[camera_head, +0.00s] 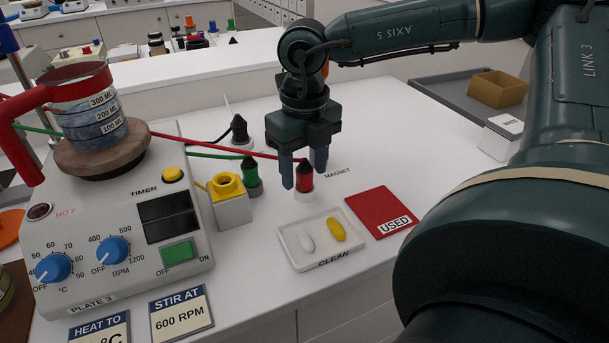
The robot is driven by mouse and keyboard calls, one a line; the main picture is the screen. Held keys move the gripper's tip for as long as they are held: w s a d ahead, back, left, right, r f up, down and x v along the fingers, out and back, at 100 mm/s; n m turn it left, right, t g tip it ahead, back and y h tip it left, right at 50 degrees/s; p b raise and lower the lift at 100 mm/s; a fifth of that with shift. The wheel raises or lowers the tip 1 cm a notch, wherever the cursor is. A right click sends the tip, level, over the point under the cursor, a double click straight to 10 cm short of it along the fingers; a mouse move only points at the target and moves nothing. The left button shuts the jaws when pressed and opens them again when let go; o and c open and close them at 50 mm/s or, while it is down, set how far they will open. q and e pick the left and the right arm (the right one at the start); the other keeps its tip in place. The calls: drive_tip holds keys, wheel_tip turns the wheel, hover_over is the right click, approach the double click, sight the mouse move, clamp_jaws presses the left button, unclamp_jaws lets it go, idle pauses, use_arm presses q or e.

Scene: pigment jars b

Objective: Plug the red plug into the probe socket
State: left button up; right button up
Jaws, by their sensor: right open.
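The red plug (305,173) stands upright on the white table, in a pale round holder, with a red cable running left from it toward the hot plate. My right gripper (304,172) points down with its two blue fingers open, one to each side of the red plug in this view. I cannot tell whether the fingers touch it. My left gripper is not in view.
A green plug (250,177) and a black plug (239,130) stand left of the red one. The hot plate (100,250) carries a beaker (95,112). A white CLEAN tray (290,250) with two stir bars and a red USED mat (377,207) lie in front.

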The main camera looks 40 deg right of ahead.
drive_tip(key=shift+c, duration=0.2)
drive_tip(key=c, duration=1)
drive_tip(key=shift+r, duration=0.1)
